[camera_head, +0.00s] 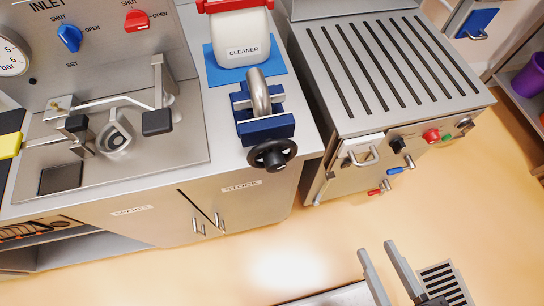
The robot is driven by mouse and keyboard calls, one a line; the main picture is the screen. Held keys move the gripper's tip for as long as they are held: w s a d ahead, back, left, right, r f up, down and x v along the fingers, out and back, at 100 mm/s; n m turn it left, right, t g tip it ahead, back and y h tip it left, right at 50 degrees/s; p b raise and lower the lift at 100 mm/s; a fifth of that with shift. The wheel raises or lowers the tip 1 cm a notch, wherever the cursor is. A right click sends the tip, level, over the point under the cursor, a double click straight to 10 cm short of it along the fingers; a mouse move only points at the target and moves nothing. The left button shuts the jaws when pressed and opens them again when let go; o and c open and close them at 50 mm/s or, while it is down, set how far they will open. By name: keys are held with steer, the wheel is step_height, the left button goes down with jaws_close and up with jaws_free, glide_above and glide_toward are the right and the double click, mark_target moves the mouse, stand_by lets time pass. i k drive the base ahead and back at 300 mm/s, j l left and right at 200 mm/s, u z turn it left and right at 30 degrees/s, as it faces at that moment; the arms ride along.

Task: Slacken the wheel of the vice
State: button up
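The vice (265,126) is blue and stands at the front edge of the bench, right of the sink panel. Its black wheel (272,155) faces the front and overhangs the bench edge. A grey curved metal piece (260,92) stands between the vice's jaws; I cannot tell how tightly it is held. My gripper (376,248) is at the bottom of the view, below and right of the wheel and well apart from it. Its two grey fingers are spread, with only floor between them.
A white cleaner bottle (242,42) with a red top stands behind the vice on a blue mat (213,66). Right of the bench is a grey slatted machine (385,70) with knobs and handles protruding at its front. Open floor (290,265) lies before the bench.

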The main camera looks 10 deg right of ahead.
mark_target(271, 150)
steer(key=u, duration=0.6)
steer(key=k+l+u, duration=0.15)
steer(key=u, duration=0.2)
steer(key=k+u, duration=0.2)
steer(key=u, duration=0.15)
steer(key=k+l+u, duration=0.1)
steer(key=u, duration=0.25)
steer(key=k, duration=0.05)
